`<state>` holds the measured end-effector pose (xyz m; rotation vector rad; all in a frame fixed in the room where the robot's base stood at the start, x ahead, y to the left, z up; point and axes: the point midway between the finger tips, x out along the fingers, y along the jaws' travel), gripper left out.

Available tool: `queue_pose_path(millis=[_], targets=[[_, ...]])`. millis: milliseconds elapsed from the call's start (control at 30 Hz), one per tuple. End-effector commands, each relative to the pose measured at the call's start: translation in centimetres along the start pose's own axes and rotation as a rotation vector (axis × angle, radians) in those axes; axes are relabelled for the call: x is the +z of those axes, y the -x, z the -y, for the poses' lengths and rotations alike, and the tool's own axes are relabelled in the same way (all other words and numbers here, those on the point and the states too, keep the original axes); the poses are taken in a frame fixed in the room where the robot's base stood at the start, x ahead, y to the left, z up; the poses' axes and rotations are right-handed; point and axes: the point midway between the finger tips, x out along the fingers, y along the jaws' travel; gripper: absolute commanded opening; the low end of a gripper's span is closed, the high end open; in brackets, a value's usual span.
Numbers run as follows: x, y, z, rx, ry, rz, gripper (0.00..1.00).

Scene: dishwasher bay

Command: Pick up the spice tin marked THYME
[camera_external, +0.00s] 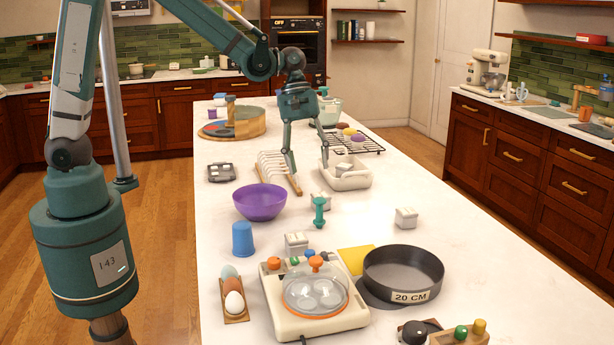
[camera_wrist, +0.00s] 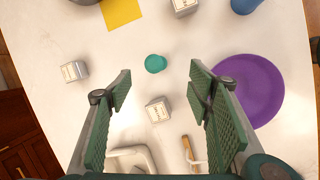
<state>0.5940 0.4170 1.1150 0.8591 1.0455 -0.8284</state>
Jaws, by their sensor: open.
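Several small white-grey tins with labels too small to read stand on the counter, so I cannot tell which is marked THYME. One tin (camera_external: 406,218) stands at the right and also shows at left in the wrist view (camera_wrist: 74,71). Another tin (camera_external: 297,243) stands behind the egg cooker. A third tin (camera_wrist: 158,110) lies between my fingers' lines of sight in the wrist view, partly hidden behind the green object in the outside view. A similar tin-like piece (camera_external: 343,168) is in the white bin. My gripper (camera_external: 308,165) is open and empty above the counter.
A green spool-shaped object (camera_external: 319,212) stands near the third tin. The purple bowl (camera_external: 260,202), blue cup (camera_external: 242,239), white bin (camera_external: 352,181) and wooden rack (camera_external: 275,168) surround this area. A dark cake pan (camera_external: 402,272) stands in front. Counter at right is clear.

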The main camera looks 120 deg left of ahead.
Motion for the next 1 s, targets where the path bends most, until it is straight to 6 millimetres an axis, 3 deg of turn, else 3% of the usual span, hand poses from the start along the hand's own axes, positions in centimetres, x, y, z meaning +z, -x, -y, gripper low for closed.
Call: queue_pose_path(millis=[300, 500, 700, 1000], targets=[[-8.4, -2.8, -0.8, -0.024, 0.259, 0.044, 0.51], [-12.6, -4.2, -0.6, -0.038, 0.387, 0.069, 0.51], [-14.5, -4.9, -0.4, -0.044, 0.448, 0.079, 0.51], [-14.7, -5.0, -0.3, -0.046, 0.455, 0.081, 0.51]])
